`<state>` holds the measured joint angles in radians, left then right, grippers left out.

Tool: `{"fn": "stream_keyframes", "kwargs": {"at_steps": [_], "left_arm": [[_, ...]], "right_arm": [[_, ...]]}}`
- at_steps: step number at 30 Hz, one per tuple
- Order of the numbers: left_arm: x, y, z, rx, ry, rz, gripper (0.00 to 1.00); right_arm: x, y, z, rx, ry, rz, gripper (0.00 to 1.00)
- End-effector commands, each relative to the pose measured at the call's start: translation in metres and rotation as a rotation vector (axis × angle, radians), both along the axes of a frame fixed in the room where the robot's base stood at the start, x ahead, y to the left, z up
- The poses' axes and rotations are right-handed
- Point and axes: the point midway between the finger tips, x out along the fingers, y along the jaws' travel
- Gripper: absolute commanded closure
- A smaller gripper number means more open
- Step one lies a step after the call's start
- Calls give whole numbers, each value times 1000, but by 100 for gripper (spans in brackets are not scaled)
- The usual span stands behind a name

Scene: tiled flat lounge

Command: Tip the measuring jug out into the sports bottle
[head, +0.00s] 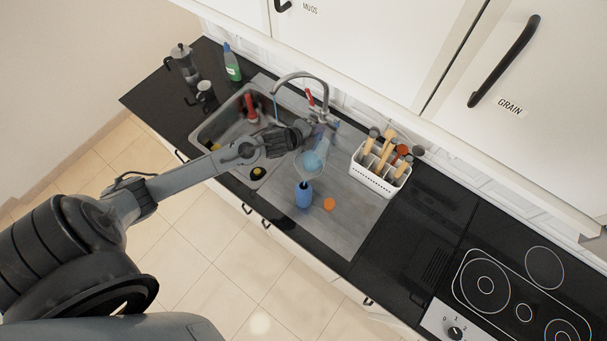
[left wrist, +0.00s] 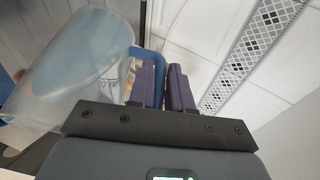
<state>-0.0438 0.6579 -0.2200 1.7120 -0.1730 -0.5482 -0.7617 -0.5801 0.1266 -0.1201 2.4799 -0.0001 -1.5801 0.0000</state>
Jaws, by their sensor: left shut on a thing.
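The measuring jug (head: 311,163) is clear, with a pale blue tint inside. It appears tilted and held above the drainboard. My left gripper (head: 318,133) is shut on its blue handle, which shows between the purple finger pads (left wrist: 166,88) in the left wrist view. There the clear jug body (left wrist: 72,62) fills the left side. The blue sports bottle (head: 303,195) stands on the drainboard just below the jug in the head view. I cannot tell whether anything is flowing. My right gripper is not in view.
An orange disc (head: 329,204) lies beside the bottle. A white utensil basket (head: 374,180) stands to the right. The sink (head: 222,122) and its faucet (head: 297,77) are to the left and behind. The hob (head: 520,290) is far right. The front of the drainboard is clear.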

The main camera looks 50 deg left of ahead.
Motion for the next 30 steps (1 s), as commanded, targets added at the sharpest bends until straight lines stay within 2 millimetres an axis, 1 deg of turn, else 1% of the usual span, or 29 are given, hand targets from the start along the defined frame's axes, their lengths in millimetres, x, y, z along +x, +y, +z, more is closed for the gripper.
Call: {"fn": "stream_keyframes", "kwargs": {"at_steps": [30], "left_arm": [[1, -2, 4, 13, -30, -5, 100]], "right_arm": [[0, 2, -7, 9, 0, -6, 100]]}}
